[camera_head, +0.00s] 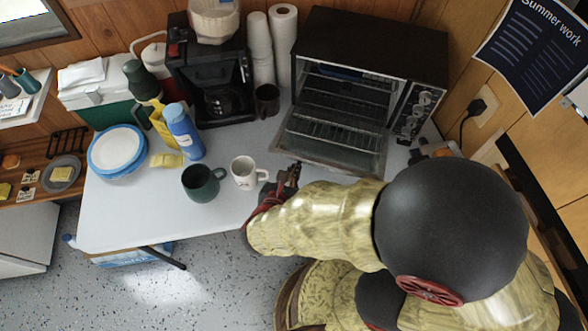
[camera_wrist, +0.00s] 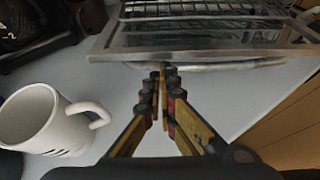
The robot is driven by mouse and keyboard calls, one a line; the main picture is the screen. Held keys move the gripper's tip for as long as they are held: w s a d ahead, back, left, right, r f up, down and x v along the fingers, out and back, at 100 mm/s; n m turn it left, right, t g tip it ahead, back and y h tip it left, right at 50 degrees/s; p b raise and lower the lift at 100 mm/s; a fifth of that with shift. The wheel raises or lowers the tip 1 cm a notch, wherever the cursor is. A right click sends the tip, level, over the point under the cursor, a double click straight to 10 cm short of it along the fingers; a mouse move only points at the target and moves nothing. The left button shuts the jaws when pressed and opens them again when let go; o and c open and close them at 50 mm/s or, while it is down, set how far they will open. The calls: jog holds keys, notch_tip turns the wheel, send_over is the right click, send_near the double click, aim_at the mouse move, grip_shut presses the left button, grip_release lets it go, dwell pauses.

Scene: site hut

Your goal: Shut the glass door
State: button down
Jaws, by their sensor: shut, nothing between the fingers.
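The glass door (camera_head: 328,151) of the black toaster oven (camera_head: 375,45) is open and hangs down flat in front of the oven, just above the table. Its metal frame and glass also show in the wrist view (camera_wrist: 200,38), with the wire racks behind it. A pale handle bar (camera_wrist: 210,64) runs along its front edge. My gripper (camera_head: 293,170) is at the door's front left edge in the head view. In the wrist view my gripper (camera_wrist: 161,75) is shut and empty, with its tips close to the handle bar; I cannot tell whether they touch.
A white mug (camera_head: 244,172) stands just left of my gripper, with a dark green mug (camera_head: 201,184) beside it.

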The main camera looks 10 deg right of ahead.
jog(key=shift+w+d+r+g+p, duration=0.15)
jog(key=shift+r+g+p, duration=0.15)
jog(key=shift+r+p, duration=1.1)
jog(key=w+r+g+y+p, duration=0.1)
jog(key=r+p, duration=0.1)
jog(key=p, duration=0.3)
jog(key=w+d+r+g+p, duration=0.1)
jog(key=r+p, duration=0.2)
jog(key=p, duration=0.2)
jog(key=w+r+g+y+p, duration=0.1)
jog(key=r+p, duration=0.2)
jog(key=p, duration=0.2)
jog(key=shift+d+r+g+y+p, duration=0.25)
jog(key=shift+d+g+y+p, duration=0.05)
jog(key=shift+g+p, duration=0.1)
jog(key=w+d+r+g+p, duration=0.1)
jog(key=w+d+r+p, duration=0.3)
jog(key=w+p, duration=0.3)
jog(key=w+d+r+p, duration=0.3)
jog(key=w+r+p, duration=0.3)
jog(key=p, duration=0.4)
jog(key=shift+w+d+g+y, duration=0.4)
jog(key=shift+w, duration=0.2)
